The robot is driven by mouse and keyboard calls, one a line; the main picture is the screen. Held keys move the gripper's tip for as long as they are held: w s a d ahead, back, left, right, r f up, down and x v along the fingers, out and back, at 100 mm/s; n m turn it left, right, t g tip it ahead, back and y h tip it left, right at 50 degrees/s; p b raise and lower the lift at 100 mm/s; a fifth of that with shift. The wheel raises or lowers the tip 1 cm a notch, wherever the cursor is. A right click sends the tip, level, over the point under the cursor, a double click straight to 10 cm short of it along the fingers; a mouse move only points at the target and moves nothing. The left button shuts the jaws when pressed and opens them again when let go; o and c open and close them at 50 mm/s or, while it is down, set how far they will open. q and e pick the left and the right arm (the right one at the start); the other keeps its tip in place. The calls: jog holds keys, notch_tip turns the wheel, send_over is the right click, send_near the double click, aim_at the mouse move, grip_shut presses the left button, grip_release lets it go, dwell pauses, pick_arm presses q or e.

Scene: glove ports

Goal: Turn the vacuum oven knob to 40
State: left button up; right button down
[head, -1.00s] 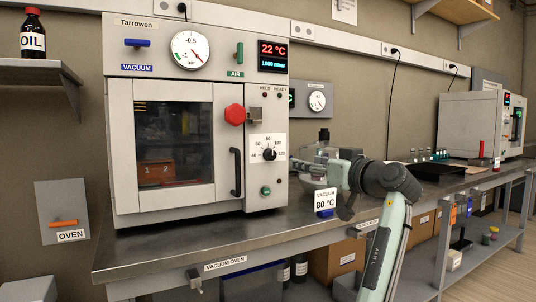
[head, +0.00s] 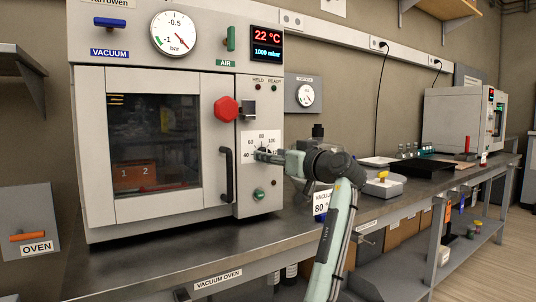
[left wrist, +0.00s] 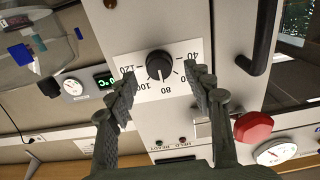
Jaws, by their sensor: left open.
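The vacuum oven (head: 88,215) fills the left of the head view, its door closed. Its white dial plate (head: 262,136) carries numbers from 40 up to 120. My left gripper (head: 262,155) is in front of the dial and hides the knob there. The left wrist view shows the black knob (left wrist: 160,66) upside down, its white mark pointing at about 80. In that view my left gripper (left wrist: 159,72) is open, with its fingers on either side of the knob; I cannot tell whether they touch it. The right gripper is not in view.
The door handle (head: 227,175) and red knob (head: 226,109) are close left of the dial. A green button (head: 259,194) is below it. A card (head: 321,202) reading 80 stands on the bench below my arm. The oven display (head: 267,44) reads 22 °C.

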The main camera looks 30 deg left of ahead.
pick_arm(q)
jog(key=shift+x, duration=1.15)
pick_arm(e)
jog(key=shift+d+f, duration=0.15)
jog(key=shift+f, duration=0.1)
